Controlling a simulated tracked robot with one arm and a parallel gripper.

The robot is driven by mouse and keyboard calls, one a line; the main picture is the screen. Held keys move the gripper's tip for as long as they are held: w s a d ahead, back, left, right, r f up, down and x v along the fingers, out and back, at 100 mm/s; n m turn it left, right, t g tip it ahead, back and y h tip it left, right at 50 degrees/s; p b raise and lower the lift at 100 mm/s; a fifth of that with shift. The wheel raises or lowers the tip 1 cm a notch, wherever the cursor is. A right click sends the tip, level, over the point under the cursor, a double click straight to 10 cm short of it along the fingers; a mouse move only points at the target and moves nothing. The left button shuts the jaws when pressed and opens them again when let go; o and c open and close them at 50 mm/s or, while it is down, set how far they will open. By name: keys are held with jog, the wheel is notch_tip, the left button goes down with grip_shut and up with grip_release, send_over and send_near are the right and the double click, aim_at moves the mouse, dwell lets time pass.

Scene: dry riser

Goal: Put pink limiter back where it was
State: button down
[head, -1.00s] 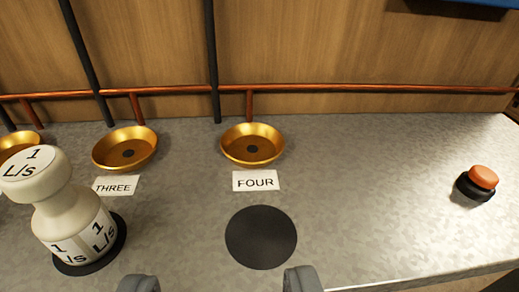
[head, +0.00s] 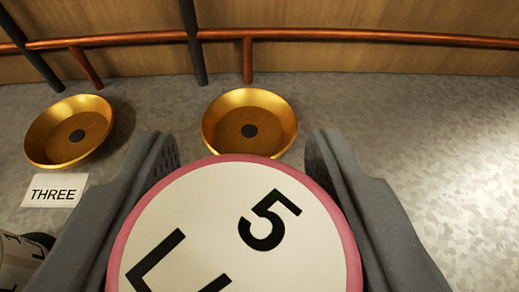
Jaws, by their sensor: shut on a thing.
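The pink limiter (head: 235,225) is large at the bottom middle of the head view. It has a round cream top with a pink rim, marked "5" and part of an "L". My gripper (head: 243,160) is shut on it, with one grey finger on each side. The limiter's lower part is hidden, so I cannot tell whether it touches the counter. A gold dish (head: 250,95) stands just beyond it. The FOUR card and the black disc in front of that dish are out of sight.
Another gold dish (head: 45,140) stands at left behind the THREE card (head: 54,190). A cream limiter (head: 16,262) is cut off at the lower left corner. A copper pipe (head: 370,32) runs along the wooden back wall. The counter (head: 440,150) at right is clear.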

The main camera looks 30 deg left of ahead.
jog(key=shift+w+a, duration=0.1)
jog(key=shift+w, duration=0.1)
jog(key=shift+w+f, duration=0.15)
jog(key=shift+f, duration=0.1)
jog(key=shift+f+b, duration=0.35)
jog(key=shift+f, duration=1.1)
jog(key=shift+f, duration=0.1)
jog(key=c, duration=0.8)
grip_release()
jog(key=shift+c, duration=0.2)
jog(key=v, duration=1.2)
jog(key=shift+p, duration=0.4)
